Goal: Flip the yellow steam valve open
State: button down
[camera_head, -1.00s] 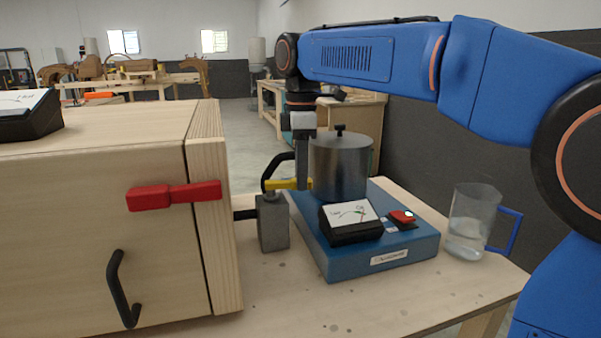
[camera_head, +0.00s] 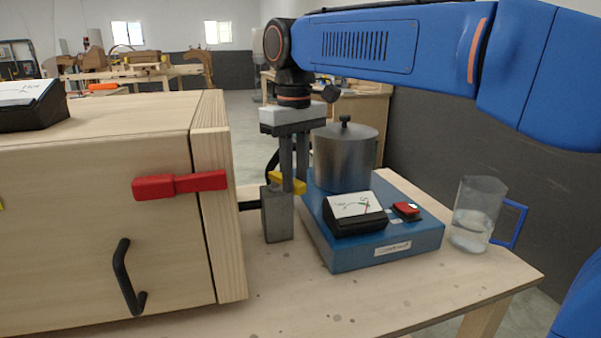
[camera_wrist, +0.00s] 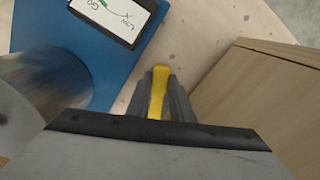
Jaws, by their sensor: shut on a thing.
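The yellow steam valve handle (camera_head: 290,182) sits on top of a grey metal valve block (camera_head: 278,215) between the wooden box and the blue base. My gripper (camera_head: 295,185) points down with its fingers at the handle. In the wrist view the yellow handle (camera_wrist: 159,88) lies between my two fingers (camera_wrist: 160,100), which are shut on it. The fingers hide part of the handle in the head view.
A metal pot (camera_head: 345,158) stands on the blue base (camera_head: 375,252) with a gauge (camera_head: 355,213) and red switch (camera_head: 406,209). A wooden box (camera_head: 90,245) with a red latch (camera_head: 180,184) is left. A glass jug (camera_head: 476,215) stands right.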

jog(key=shift+s+a+m, duration=0.3)
jog(key=shift+a+m, duration=0.4)
jog(key=shift+m, duration=0.55)
jog(key=shift+s+a+m, duration=0.3)
jog(key=shift+a+m, duration=0.4)
jog(key=shift+m, duration=0.55)
jog(key=c, duration=1.6)
grip_release()
jog(key=shift+o, duration=0.2)
notch_tip(320, 180, up, 17)
jog(key=shift+r, duration=0.2)
